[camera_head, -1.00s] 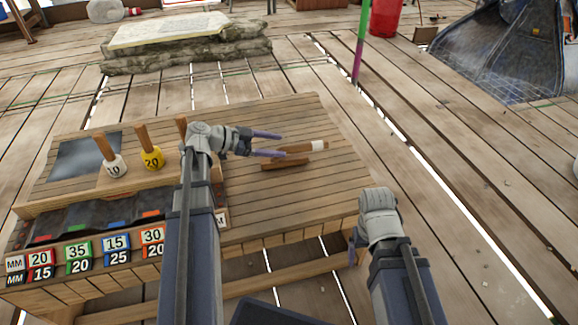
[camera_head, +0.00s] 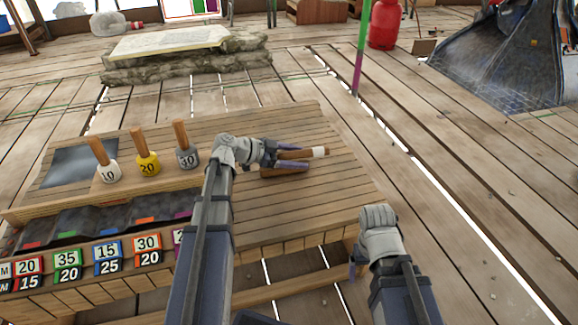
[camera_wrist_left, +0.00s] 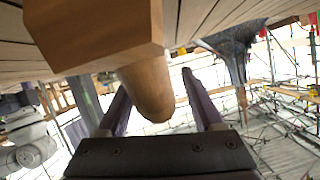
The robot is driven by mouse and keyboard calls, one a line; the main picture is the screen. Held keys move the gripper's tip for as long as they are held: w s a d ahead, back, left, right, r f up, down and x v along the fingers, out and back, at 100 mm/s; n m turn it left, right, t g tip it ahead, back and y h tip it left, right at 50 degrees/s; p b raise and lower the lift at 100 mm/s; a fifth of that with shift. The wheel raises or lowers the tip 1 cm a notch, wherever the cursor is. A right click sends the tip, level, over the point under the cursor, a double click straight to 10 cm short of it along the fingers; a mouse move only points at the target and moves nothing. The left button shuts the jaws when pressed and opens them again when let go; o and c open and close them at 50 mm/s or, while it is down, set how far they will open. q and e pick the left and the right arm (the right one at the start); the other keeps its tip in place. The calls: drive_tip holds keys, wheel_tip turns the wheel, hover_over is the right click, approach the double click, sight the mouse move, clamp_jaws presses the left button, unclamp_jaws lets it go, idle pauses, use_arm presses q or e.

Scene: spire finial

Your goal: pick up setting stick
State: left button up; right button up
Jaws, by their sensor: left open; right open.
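The setting stick (camera_head: 299,154) is a brown wooden rod with a white band near its right end. It lies on a low wooden rest (camera_head: 285,173) on the bench. My left gripper (camera_head: 291,157) is open, with its fingers either side of the stick's left end. In the left wrist view the stick's rounded end (camera_wrist_left: 150,92) shows between the two open fingers (camera_wrist_left: 157,84), and the wooden rest (camera_wrist_left: 95,30) fills the top left. My right gripper (camera_head: 355,254) is open, low beside the bench's right front corner, its fingers partly hidden.
Three wooden-handled tools, white (camera_head: 109,173), yellow (camera_head: 148,166) and grey (camera_head: 187,158), stand on the bench's raised left part. Numbered coloured labels (camera_head: 68,257) line the front.

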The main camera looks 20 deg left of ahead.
use_arm(q)
clamp_jaws()
idle(0.5)
